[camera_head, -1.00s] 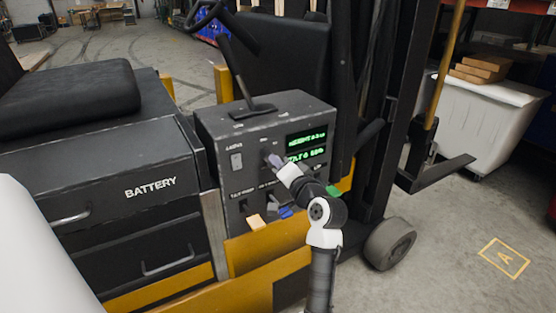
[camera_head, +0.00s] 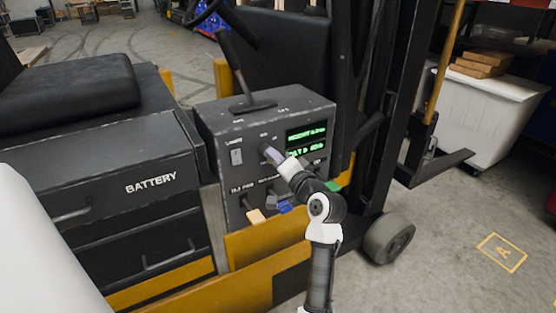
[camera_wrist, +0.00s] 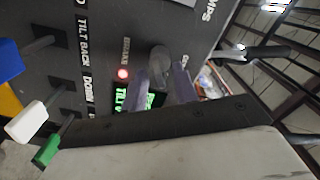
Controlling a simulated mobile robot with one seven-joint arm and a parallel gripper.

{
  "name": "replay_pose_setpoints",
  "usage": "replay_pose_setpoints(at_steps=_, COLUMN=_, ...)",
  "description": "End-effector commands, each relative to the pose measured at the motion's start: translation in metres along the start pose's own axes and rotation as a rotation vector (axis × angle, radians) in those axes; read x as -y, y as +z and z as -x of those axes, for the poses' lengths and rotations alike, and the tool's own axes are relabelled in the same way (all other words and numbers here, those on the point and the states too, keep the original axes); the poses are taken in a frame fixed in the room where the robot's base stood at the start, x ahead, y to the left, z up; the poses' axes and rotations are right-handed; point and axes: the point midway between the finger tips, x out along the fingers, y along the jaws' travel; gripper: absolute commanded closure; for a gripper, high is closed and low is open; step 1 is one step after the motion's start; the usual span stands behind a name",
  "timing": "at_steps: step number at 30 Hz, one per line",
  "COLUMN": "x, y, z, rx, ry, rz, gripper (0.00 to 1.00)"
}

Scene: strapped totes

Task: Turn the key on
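The dark control panel (camera_head: 222,128) of the forklift has a round grey key switch that shows in the wrist view as a grey knob (camera_wrist: 158,56). A small red light (camera_wrist: 122,73) glows beside it. My gripper (camera_head: 270,154) reaches the panel front at the switch. In the wrist view my two purple-grey fingers (camera_wrist: 161,80) stand apart, one on each side of the knob. A narrow gap seems to show between the knob and the fingers; contact cannot be made out. In the head view my fingers mostly hide the switch.
Green-lit displays (camera_head: 306,134) sit right of the switch, and a lights rocker (camera_head: 236,157) sits left. Below are levers with beige (camera_head: 256,216), blue (camera_head: 285,205) and green (camera_head: 333,186) tips. A tall lever (camera_head: 238,75) rises from the panel top. The mast (camera_head: 372,90) stands at right.

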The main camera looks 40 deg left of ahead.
Motion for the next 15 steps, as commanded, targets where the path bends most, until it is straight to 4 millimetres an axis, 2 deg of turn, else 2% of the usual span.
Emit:
replay_pose_setpoints(at_steps=8, x=-0.001, y=0.0, z=0.007, rx=-0.002, ry=-0.001, rz=0.001, gripper=0.71)
replay_pose_setpoints(at_steps=11, x=-0.002, y=0.0, z=0.021, rx=-0.003, ry=-0.001, rz=0.002, gripper=0.71)
replay_pose_setpoints(at_steps=15, x=-0.004, y=0.001, z=0.052, rx=-0.005, ry=0.0, rz=0.003, gripper=0.71)
